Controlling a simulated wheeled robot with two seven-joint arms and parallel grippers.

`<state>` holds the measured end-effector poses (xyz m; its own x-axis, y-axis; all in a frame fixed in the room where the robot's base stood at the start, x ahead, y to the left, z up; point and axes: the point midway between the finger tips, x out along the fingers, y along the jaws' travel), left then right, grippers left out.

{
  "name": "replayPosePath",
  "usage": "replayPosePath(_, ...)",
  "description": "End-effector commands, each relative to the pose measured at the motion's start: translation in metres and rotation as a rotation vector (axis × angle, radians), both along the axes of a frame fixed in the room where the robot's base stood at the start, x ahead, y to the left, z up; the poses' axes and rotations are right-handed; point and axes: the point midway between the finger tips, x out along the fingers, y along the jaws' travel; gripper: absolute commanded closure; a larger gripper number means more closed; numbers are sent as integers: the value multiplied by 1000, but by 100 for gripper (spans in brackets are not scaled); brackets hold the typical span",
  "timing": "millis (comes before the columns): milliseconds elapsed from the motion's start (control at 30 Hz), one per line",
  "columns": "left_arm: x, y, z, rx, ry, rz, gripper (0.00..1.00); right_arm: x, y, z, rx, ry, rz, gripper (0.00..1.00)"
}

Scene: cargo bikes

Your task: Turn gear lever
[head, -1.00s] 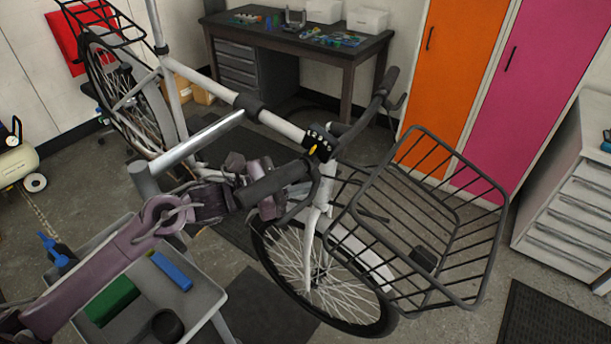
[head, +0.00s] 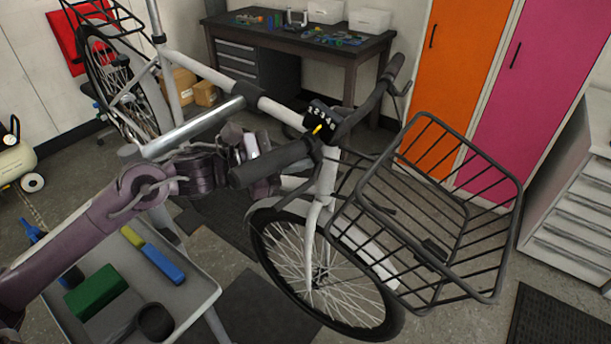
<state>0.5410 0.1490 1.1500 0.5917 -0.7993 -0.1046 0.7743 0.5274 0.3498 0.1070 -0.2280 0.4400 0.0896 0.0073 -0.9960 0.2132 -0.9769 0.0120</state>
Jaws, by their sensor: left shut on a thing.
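A white bike stands in the middle, with a black gear display (head: 320,118) on its handlebar. The display carries white numbers and a yellow mark (head: 317,129). The near black handlebar grip (head: 285,160) points left from beside the display. My left gripper (head: 255,160) comes in from the left and is shut on this grip, with purple-grey fingers above and below it. The contact is partly hidden by the grip. I cannot make out a separate gear lever clearly. My right gripper is not in view.
A black wire basket (head: 478,285) sits on the bike's front. A grey tray table (head: 190,300) with a green block (head: 95,291) and a blue-yellow block (head: 162,263) stands below my left arm. A dark workbench (head: 300,42) and orange and pink lockers stand behind.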

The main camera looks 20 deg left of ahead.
Motion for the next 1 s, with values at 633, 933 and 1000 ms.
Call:
replayPosePath(633, 6, 16, 11, 312, -114, -1, 100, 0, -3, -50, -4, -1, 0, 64)
replayPosePath(933, 7, 17, 12, 333, -120, 0, 100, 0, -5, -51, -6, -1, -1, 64)
replayPosePath(1000, 7, 18, 12, 333, -120, 0, 100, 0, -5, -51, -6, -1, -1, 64)
